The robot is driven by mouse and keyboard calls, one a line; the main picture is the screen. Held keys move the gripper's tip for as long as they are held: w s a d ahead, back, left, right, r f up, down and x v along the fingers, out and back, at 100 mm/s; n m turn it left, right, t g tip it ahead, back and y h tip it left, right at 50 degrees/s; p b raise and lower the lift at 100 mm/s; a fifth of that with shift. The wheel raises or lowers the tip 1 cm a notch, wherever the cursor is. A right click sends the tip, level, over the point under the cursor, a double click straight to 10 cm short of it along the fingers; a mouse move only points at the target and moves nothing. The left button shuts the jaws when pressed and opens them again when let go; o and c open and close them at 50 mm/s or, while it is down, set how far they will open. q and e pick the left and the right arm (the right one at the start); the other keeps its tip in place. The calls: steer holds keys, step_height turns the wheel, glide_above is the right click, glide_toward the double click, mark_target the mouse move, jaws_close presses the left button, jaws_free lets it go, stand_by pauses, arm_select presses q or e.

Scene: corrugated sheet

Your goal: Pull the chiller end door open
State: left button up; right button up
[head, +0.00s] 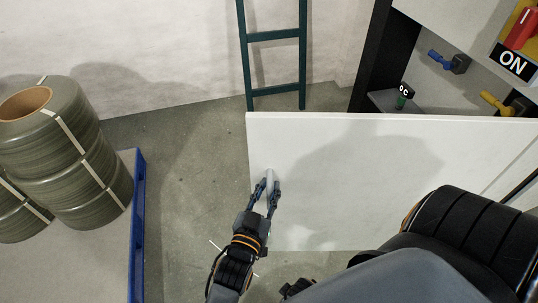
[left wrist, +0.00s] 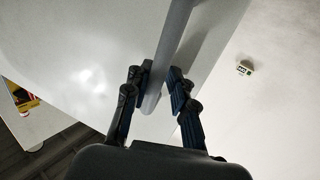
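The chiller end door (head: 375,165) is a large white panel in the middle and right of the head view. Its left edge stands out past the dark cabinet post, and part of the interior shows above it. A pale bar handle (head: 269,178) sits near the door's left edge; it also shows in the left wrist view (left wrist: 172,45). My left gripper (head: 267,185) has its fingers on both sides of the bar, closed in on it, also in the left wrist view (left wrist: 160,75). A dark tip, apparently my right gripper (head: 297,287), is mostly hidden behind my arm.
A green ladder (head: 275,36) leans at the back wall. Strapped rolls (head: 75,150) stand on a blue-edged pallet or table (head: 138,215) at left. Coloured valves (head: 447,60) and an ON sign (head: 515,62) are at upper right. Grey floor is clear left of the door.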

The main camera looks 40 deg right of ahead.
arm_select(q)
steer(key=shift+s, duration=0.1)
steer(key=shift+s, duration=0.1)
steer(key=v, duration=1.1)
steer(key=shift+a, duration=0.4)
steer(key=shift+s, duration=0.1)
